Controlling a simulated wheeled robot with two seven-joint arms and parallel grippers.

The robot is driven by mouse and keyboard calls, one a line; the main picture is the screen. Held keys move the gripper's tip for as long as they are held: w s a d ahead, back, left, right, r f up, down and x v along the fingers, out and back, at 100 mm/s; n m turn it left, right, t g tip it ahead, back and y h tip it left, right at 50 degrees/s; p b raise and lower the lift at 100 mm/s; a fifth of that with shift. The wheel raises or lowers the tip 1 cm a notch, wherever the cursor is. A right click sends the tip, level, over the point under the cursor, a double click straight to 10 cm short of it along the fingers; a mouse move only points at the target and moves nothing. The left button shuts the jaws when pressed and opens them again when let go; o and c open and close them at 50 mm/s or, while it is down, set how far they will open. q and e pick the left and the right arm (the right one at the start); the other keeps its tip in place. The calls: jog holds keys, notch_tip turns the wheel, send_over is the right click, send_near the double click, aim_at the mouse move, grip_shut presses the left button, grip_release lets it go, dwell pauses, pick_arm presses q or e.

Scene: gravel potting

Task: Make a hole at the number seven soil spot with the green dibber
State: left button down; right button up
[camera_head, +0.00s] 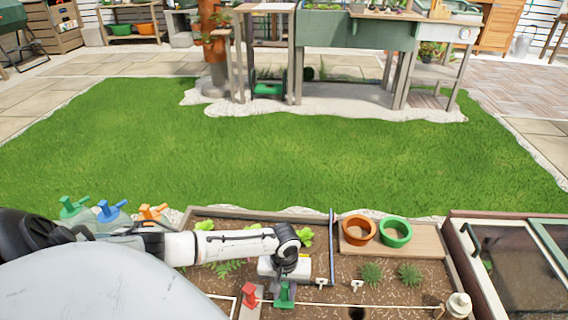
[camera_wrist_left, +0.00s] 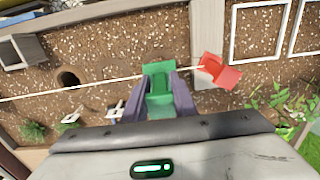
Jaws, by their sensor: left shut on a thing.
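The green dibber (camera_head: 285,297) is between the fingers of my left gripper (camera_head: 284,285), which is shut on it. In the left wrist view the green handle (camera_wrist_left: 158,85) shows between the two fingers (camera_wrist_left: 160,98); its lower end is hidden. A red dibber (camera_head: 250,296) stands just left of it on a small board; it also shows in the left wrist view (camera_wrist_left: 219,71). The soil bed (camera_head: 400,292) has one dark hole (camera_head: 357,313), seen too in the left wrist view (camera_wrist_left: 69,79). No number is readable on the soil spots. My right gripper is out of view.
A white string (camera_head: 390,306) crosses the bed. White T-shaped markers (camera_head: 357,285) and small plants (camera_head: 372,273) stand behind it. Orange (camera_head: 358,230) and green (camera_head: 396,232) pots sit on a board. A beige bottle-like object (camera_head: 458,304) stands at the right. Spray bottles (camera_head: 112,213) stand at the left.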

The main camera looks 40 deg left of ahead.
aim_at(284, 299)
pick_arm(q)
jog(key=shift+f+b, duration=1.25)
jog(key=shift+f, duration=0.7)
jog(key=shift+f+b, duration=0.7)
jog(key=shift+f, duration=0.35)
